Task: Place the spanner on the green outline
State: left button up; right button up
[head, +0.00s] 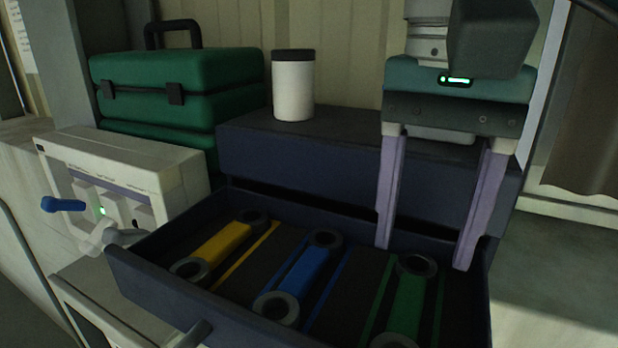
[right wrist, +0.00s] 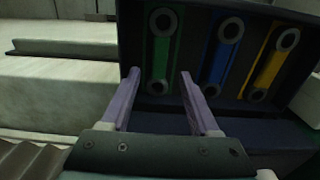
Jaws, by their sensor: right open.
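A green spanner (head: 405,308) with dark ring ends lies flat in an open drawer, between the strips of the green outline (head: 379,296). In the right wrist view, the green spanner (right wrist: 160,57) lies lengthwise with green strips beside it. My right gripper (head: 423,257) is open and empty, its fingers pointing down, above the far end of the green spanner. In the right wrist view, the gripper (right wrist: 161,73) has its fingertips on either side of the spanner's near ring, apparently clear of it. My left gripper is not in view.
The drawer (head: 190,314) also holds a blue spanner (head: 305,272) and a yellow spanner (head: 222,243), beside matching strips. A white jar (head: 293,90) stands on the cabinet top (head: 345,135) behind. A green case (head: 180,85) and a white device (head: 130,172) stand left.

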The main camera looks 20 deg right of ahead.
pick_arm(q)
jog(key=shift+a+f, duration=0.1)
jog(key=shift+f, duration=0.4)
pick_arm(e)
notch_tip(320, 180, up, 6)
jog(key=shift+f, duration=0.15)
dwell(0.4)
dwell(0.5)
